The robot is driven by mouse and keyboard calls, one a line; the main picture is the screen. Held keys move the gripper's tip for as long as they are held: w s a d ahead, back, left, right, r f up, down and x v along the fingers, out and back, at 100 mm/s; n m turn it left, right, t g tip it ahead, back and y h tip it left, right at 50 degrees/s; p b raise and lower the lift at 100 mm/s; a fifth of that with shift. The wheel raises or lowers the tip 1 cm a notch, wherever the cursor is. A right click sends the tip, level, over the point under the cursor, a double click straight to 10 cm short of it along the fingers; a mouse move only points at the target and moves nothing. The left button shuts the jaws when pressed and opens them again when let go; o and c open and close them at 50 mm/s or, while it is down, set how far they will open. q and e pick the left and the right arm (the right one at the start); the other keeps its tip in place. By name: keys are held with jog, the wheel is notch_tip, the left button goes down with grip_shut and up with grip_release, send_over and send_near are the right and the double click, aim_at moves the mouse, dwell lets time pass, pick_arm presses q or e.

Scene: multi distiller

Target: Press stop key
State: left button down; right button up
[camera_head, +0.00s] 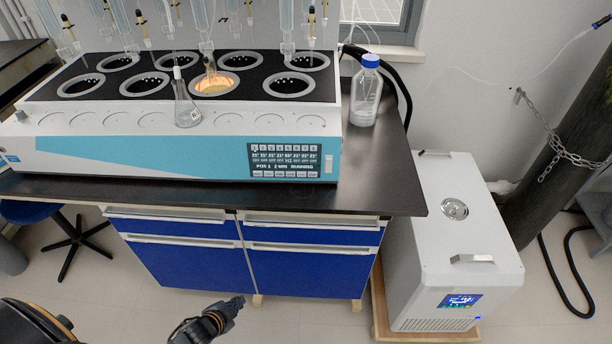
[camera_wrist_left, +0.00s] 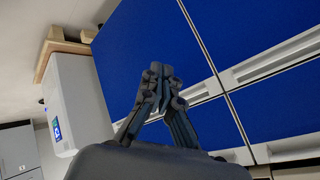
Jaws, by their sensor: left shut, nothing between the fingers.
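The multi distiller (camera_head: 190,125) is a white and teal machine on the dark bench top. Its control panel (camera_head: 283,160) is at the right of its front, with a dark screen reading "RUNNING" and a row of small keys (camera_head: 283,174) along the bottom. The key labels are too small to read. One heating well (camera_head: 214,84) glows orange. My left gripper (camera_head: 238,302) is low in front of the blue cabinet, well below the panel. In the left wrist view its fingers (camera_wrist_left: 160,70) are shut and empty before the blue cabinet doors. My right gripper is not in view.
A conical flask (camera_head: 184,105) stands at the distiller's front ledge. A blue-capped bottle (camera_head: 366,90) stands on the bench (camera_head: 395,190) to the right. A white chiller (camera_head: 450,240) stands on the floor at right. Cabinet drawer handles (camera_head: 310,222) face me below the bench edge.

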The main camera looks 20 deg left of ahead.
aim_at(317, 175)
pick_arm(q)
jog(key=w+d+r+m+t+h, duration=0.1)
jog(key=w+r+m+t, duration=0.1)
jog(key=w+r, duration=0.35)
jog(key=w+r+m+t+h, duration=0.1)
jog(key=w+r+m, duration=0.15)
jog(key=r, duration=0.55)
jog(key=w+d+r+m+h, duration=0.1)
jog(key=d+r+m, duration=0.1)
jog(key=r, duration=0.5)
jog(key=w+d+r+m+t+h+p, duration=0.1)
jog(key=d+r+m+h, duration=0.1)
jog(key=r, duration=0.5)
jog(key=w+d+r+m+t+h, duration=0.1)
jog(key=d+r+m+h, duration=0.1)
jog(key=d+r+m, duration=0.2)
notch_tip(317, 175, up, 3)
jog(key=shift+w+d+p, duration=0.2)
jog(key=shift+w+p, duration=0.2)
